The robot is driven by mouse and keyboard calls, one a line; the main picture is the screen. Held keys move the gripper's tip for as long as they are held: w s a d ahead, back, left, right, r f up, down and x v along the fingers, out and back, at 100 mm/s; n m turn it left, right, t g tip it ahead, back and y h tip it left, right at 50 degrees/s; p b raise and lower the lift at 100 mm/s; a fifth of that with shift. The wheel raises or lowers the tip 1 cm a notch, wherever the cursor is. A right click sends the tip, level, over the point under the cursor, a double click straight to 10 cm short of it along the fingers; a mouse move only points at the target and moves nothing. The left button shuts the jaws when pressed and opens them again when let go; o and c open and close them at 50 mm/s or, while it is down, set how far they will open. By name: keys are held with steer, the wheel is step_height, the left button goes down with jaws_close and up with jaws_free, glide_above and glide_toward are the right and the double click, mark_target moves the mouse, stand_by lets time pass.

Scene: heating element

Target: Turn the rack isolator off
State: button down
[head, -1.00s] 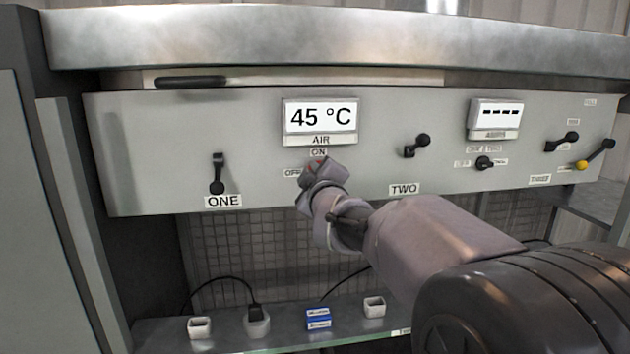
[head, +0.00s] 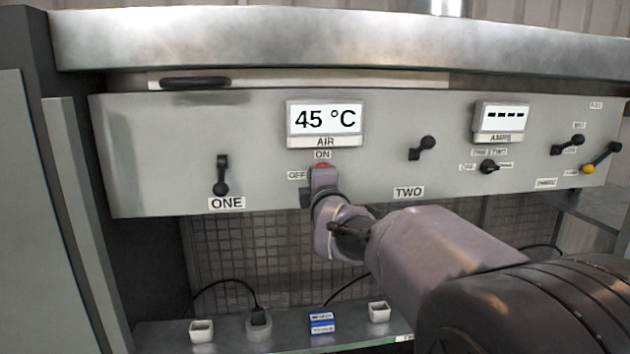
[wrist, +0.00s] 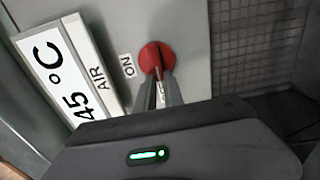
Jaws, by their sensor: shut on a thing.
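A red rotary knob (head: 322,166) sits on the grey panel (head: 255,150), below the AIR display (head: 324,120). An ON label (head: 322,154) is above it and an OFF label (head: 297,175) is to its left. My gripper (head: 322,173) is at the knob from the front and below. In the wrist view my gripper (wrist: 160,78) has its two fingers shut on the red knob (wrist: 155,55). The fingers hide part of the knob, and I cannot tell which way it points.
Black lever ONE (head: 221,176) is to the left and lever TWO (head: 422,148) to the right. Farther right are a small black selector (head: 489,167) and a yellow-tipped lever (head: 600,160). A shelf (head: 285,325) below holds small white and blue items.

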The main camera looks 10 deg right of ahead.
stand_by(0.4)
steer(key=c, duration=1.4)
jaws_free()
steer(key=shift+w, duration=0.1)
steer(key=shift+c, duration=0.2)
